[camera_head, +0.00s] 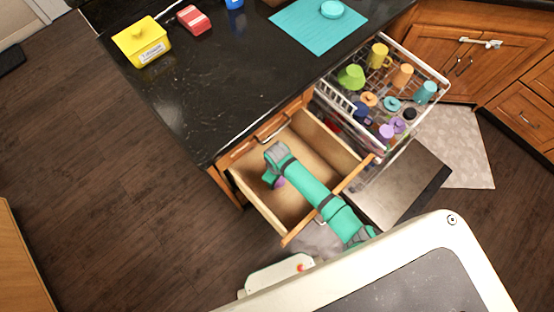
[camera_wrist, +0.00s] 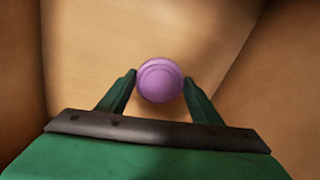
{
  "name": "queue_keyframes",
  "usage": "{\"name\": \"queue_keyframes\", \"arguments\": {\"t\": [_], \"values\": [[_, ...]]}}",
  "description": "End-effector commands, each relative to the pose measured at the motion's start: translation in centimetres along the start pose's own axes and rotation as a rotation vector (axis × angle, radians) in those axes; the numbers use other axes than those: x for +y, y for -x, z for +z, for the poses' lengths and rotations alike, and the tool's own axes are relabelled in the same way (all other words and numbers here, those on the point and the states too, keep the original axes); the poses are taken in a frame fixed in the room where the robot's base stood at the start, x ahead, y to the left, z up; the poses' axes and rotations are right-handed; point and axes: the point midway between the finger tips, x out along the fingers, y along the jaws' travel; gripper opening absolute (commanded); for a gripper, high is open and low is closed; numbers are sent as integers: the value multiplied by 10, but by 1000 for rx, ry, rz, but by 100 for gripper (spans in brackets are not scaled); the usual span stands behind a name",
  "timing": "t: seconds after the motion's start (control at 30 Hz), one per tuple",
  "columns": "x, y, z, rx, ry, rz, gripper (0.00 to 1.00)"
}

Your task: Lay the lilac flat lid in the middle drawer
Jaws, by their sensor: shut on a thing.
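The lilac flat lid (camera_wrist: 160,80) is a small round disc between my gripper's two fingertips in the wrist view. My gripper (camera_wrist: 160,88) is shut on it. In the head view a bit of the lilac lid (camera_head: 280,183) shows beside my gripper (camera_head: 272,180), which is inside the open wooden drawer (camera_head: 240,187). The drawer's pale bottom lies beneath the lid; whether the lid touches it I cannot tell. My arm crosses over the drawer's front and hides part of its inside. No other thing shows in the drawer.
An open dishwasher rack (camera_head: 432,73) with cups and lids, including another purple piece (camera_head: 386,131), stands right of the drawer. The dishwasher door (camera_head: 400,185) is down. A dark counter (camera_head: 220,90) with a yellow box (camera_head: 141,42) and turquoise mat (camera_head: 310,27) lies behind.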

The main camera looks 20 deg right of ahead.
Motion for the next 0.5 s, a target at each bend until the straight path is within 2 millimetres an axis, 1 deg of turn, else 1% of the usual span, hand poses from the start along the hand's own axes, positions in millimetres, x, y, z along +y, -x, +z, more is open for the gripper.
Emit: {"name": "queue_keyframes", "arguments": {"t": [0.07, 0.23, 0.33, 0.5], "values": [[2, -8, -5, -2, 0, -2, 37], [2, -30, -3, -2, -1, -1, 37], [2, -35, -3, -2, -1, 0, 37], [2, -35, -3, -1, -1, 0, 37]]}}
